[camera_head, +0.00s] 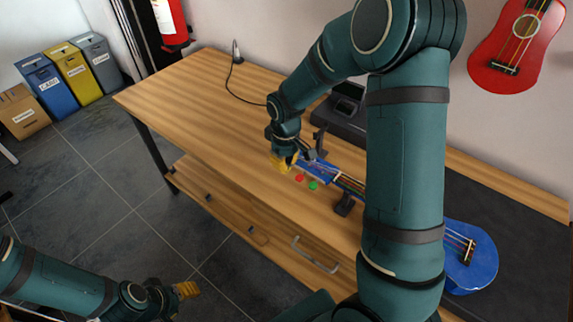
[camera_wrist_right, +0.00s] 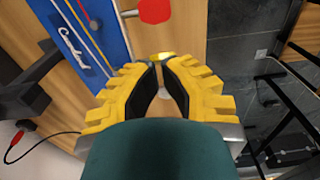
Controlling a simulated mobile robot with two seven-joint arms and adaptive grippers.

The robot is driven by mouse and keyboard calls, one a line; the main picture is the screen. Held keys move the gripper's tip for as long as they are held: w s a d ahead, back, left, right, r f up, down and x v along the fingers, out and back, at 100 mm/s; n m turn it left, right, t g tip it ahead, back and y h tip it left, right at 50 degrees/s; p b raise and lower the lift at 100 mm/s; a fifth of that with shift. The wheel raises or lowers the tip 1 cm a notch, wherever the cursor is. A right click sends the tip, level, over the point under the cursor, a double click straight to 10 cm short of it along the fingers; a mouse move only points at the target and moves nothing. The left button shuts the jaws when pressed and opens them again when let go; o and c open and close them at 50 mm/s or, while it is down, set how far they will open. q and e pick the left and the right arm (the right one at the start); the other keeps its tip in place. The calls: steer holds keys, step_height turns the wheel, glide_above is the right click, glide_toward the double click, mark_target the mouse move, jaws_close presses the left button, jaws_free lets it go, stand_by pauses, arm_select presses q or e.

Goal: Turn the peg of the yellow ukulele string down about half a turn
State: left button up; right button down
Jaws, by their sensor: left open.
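The blue ukulele (camera_head: 470,268) lies on the workbench, its middle hidden behind my right arm. Its blue headstock (camera_head: 316,172) has a red peg (camera_head: 300,178) and a green peg (camera_head: 313,186) on its near side. My right gripper (camera_head: 284,164) is at the headstock's far end. In the right wrist view its yellow fingers (camera_wrist_right: 160,68) nearly meet at the yellow peg (camera_wrist_right: 162,56), which is partly hidden by the tips. The red peg also shows there (camera_wrist_right: 155,10), above the fingers. My left gripper (camera_head: 190,290) is open and empty over the floor, lower left.
The wooden workbench (camera_head: 190,95) is clear at its left end. A dark stand (camera_head: 345,204) is under the ukulele's neck. A dark device (camera_head: 345,112) stands behind the headstock. A red ukulele (camera_head: 512,55) hangs on the wall. Several bins stand left.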

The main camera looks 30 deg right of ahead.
steer(key=shift+s+f+t+b, duration=0.1)
steer(key=shift+s+t+b, duration=0.05)
steer(key=shift+t+b, duration=0.15)
steer(key=shift+s+d+t+y+b, duration=0.1)
steer(key=shift+t+y+b, duration=0.2)
steer(key=shift+b, duration=0.05)
steer(key=shift+s, duration=0.1)
steer(key=shift+s+d+p, duration=0.2)
steer(key=shift+s+p, duration=0.1)
steer(key=shift+s, duration=0.1)
steer(key=shift+r, duration=0.25)
stand_by(1.1)
steer(key=shift+r+p, duration=0.65)
steer(key=shift+r, duration=0.05)
